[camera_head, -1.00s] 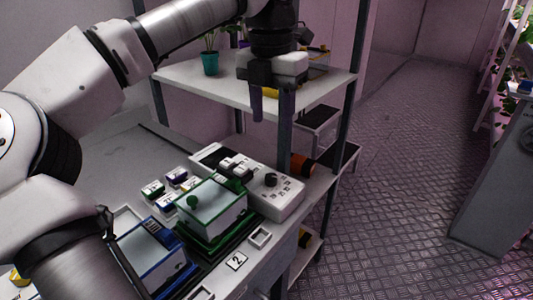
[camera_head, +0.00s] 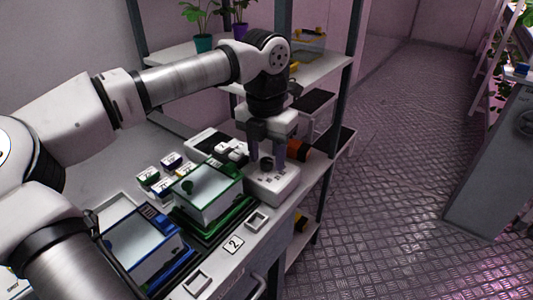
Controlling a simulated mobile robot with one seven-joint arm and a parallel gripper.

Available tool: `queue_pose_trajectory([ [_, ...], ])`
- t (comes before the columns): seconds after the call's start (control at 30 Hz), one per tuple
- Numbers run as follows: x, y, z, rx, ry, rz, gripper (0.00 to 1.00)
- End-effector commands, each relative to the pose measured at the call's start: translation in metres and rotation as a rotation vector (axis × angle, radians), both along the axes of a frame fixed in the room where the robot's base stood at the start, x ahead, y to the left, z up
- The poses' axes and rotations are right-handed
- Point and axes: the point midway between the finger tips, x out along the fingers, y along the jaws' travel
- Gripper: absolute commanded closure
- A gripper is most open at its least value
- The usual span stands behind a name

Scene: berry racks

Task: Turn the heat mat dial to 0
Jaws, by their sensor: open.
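The heat mat controller is a long white box (camera_head: 281,193) on the bench behind the green-framed tray. Its dark round dial (camera_head: 267,163) shows between the fingers of my gripper (camera_head: 267,168). My gripper points down over the controller with its two fingers apart, one on each side of the dial. I cannot tell whether the fingers touch the dial. The dial's pointer and most of the printed scale are too small or hidden to read.
A green-framed clear-lidded tray (camera_head: 208,220) and a blue-framed one (camera_head: 143,259) stand left of the controller. Small labelled boxes (camera_head: 160,183) lie behind them. An orange cylinder (camera_head: 298,150) lies right of the gripper. A shelf post (camera_head: 341,115) stands close at right.

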Motion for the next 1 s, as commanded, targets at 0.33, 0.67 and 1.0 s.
queue_pose_trajectory([
  [0.33, 0.0000, 0.0000, -0.0029, 0.000, 0.000, 0.001, 0.58],
  [0.67, -0.0001, -0.0001, -0.0026, -0.001, 0.001, 0.000, 0.99],
  [1.0, -0.0003, -0.0005, -0.0023, -0.001, 0.002, -0.058, 0.99],
])
